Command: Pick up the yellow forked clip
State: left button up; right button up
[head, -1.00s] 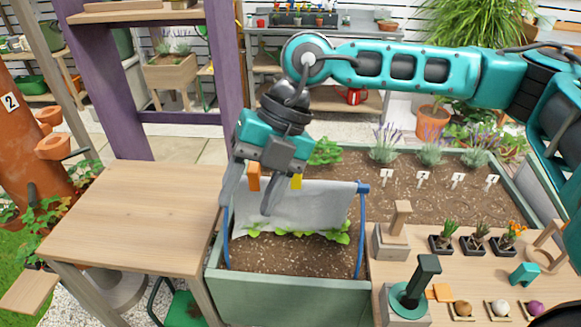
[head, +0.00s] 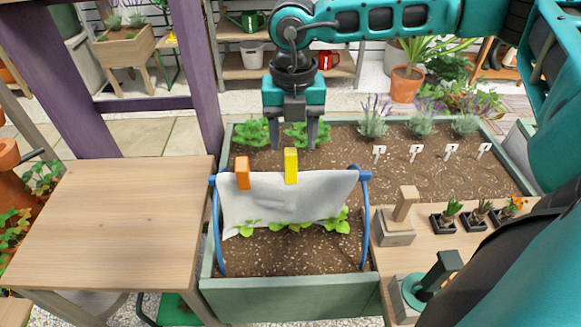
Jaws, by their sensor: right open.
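The yellow forked clip (head: 291,166) sits upright on the top edge of a white cloth (head: 290,197) that hangs over a blue hoop frame (head: 366,215) in the planter. An orange clip (head: 243,173) sits on the same edge to its left. My right gripper (head: 294,147) points down, open and empty, just behind and above the yellow clip. Its two fingers show apart, one on each side of the clip in the picture; I cannot tell the exact depth gap. My left gripper is not in view.
The green planter (head: 290,300) holds soil and leafy seedlings. A bare wooden table (head: 115,220) stands at left. At right, a wooden bench holds a wooden block tool (head: 397,228), a dark green-handled tool (head: 440,272) and several small potted plants. Lavender and white labels stand behind.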

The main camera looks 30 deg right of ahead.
aim_at(291, 153)
jog(key=shift+w+a+f, duration=0.15)
jog(key=shift+f, duration=2.5)
jog(key=c, duration=1)
jog(key=shift+r, duration=0.15)
